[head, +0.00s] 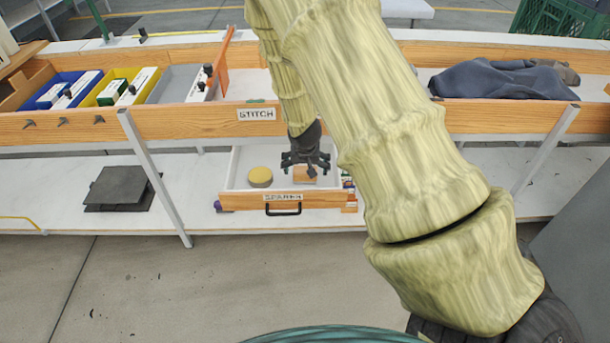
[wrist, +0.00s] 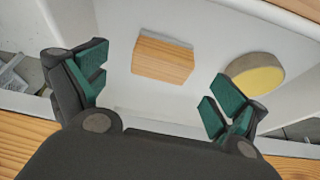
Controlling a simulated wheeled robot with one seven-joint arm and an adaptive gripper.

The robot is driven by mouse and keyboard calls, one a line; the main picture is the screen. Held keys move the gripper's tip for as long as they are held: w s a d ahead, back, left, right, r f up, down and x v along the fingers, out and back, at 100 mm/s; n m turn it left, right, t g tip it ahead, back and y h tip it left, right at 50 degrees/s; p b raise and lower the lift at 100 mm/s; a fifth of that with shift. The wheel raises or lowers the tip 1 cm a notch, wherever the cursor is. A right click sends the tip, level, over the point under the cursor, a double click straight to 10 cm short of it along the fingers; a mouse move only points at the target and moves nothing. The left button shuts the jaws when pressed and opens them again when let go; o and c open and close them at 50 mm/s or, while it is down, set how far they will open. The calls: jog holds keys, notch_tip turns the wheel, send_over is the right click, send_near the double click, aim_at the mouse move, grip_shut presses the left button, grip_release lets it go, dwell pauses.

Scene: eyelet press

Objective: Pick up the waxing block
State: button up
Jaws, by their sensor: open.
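A light wooden block (head: 304,175), which looks like the waxing block, lies in the open white drawer (head: 236,166). In the wrist view the wooden block (wrist: 163,60) lies flat on the drawer floor, apart from the walls. My gripper (head: 306,164) points down over the drawer and partly covers the block in the head view. Its green-padded fingers are spread wide and empty in the wrist view (wrist: 158,82). The block appears between and beyond the fingertips, with no visible contact.
A round yellow-topped piece with a grey rim (head: 260,176) lies left of the block. The drawer has a wooden front with a black handle (head: 283,210). Above it runs the bench's wooden edge with a "STITCH" label (head: 256,114). Dark plates (head: 118,187) lie on the lower shelf at left.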

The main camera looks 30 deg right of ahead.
aim_at(305, 170)
jog(key=shift+w+x, duration=0.1)
jog(key=shift+x, duration=1.15)
jog(key=shift+w+x, duration=0.15)
jog(key=shift+x, duration=1.15)
jog(key=shift+r, duration=0.1)
jog(key=c, duration=1.1)
